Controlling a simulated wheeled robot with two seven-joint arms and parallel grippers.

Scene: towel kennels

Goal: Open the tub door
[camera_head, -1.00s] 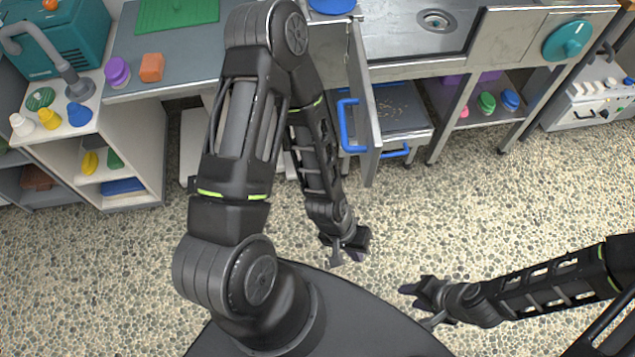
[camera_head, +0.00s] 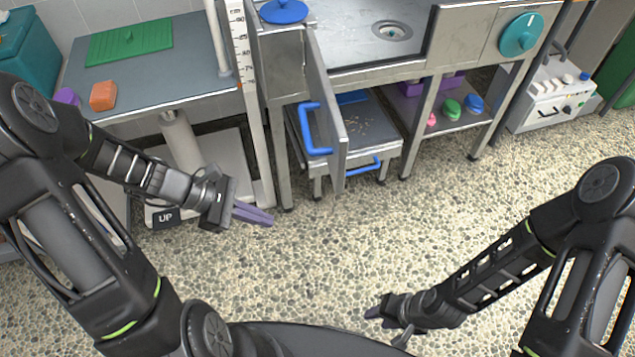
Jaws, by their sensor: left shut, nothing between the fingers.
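The tub door (camera_head: 335,115) is a grey metal panel at the front of the steel tub (camera_head: 365,45). It stands swung out from the tub front, seen nearly edge-on, with a blue bar handle (camera_head: 316,130) on its left face. My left gripper (camera_head: 270,219) is shut and empty, below and left of the handle and apart from the door. My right gripper (camera_head: 386,325) is open and empty at the bottom, over the floor, well away from the door.
A step or drawer (camera_head: 375,140) with a blue handle sits beneath the tub, right of the door. A white scale (camera_head: 215,165) stands to the left under the grey counter (camera_head: 190,65). Shelves (camera_head: 465,125) with tubs are at right. The pebbled floor in front is clear.

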